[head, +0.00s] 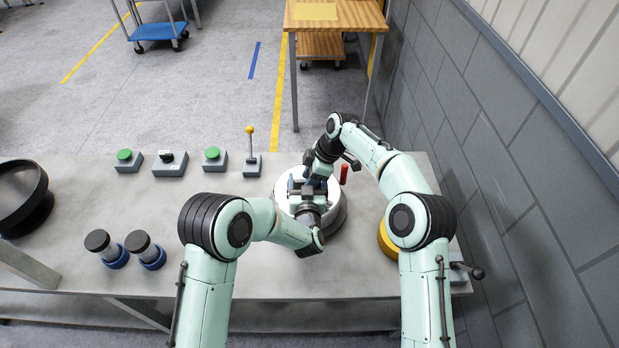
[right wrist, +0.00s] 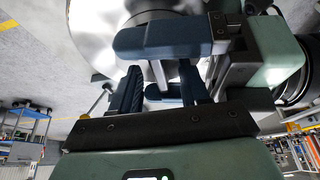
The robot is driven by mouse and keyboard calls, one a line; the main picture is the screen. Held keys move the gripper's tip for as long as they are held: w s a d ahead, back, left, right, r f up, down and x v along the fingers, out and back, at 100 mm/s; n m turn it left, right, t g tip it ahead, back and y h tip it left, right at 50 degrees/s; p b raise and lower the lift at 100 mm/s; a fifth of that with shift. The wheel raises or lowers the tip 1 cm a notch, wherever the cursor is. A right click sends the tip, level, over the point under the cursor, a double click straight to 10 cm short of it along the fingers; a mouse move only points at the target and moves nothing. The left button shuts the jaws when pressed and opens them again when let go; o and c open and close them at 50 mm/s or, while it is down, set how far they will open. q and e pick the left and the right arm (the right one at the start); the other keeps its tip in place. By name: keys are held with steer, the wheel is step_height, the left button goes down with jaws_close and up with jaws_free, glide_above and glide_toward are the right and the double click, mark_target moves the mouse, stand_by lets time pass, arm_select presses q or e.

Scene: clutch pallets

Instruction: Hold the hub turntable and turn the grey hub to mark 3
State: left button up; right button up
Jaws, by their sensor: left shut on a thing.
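The hub turntable (head: 335,222) is a pale round disc on a darker base, on the right half of the bench. My left gripper (head: 307,187) reaches over its middle from the near side and is shut on the grey hub, which is mostly hidden. In the right wrist view, a narrow grey part of the hub (right wrist: 159,73) shows between blue fingers. My right gripper (right wrist: 160,80) comes from the far side, close against the left one. Its two fingers stand apart, with a gap between them. Mark 3 cannot be made out.
A red upright handle (head: 344,173) stands right beside the turntable. A yellow round part (head: 387,240) lies partly behind my right arm. Green-button boxes (head: 125,160) and a yellow-knobbed lever (head: 250,140) line the back. Two black-topped cylinders (head: 141,243) and a black bowl (head: 22,190) stand left.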

steer(key=shift+r, duration=0.1)
steer(key=v, duration=1.1)
steer(key=shift+d+r, duration=0.15)
steer(key=shift+r, duration=0.1)
steer(key=shift+h, duration=0.6)
steer(key=x, duration=0.5)
steer(key=a+x, duration=0.1)
steer(key=x, duration=0.5)
steer(key=shift+a+f, duration=0.1)
steer(key=shift+a, duration=0.2)
steer(key=shift+c, duration=0.2)
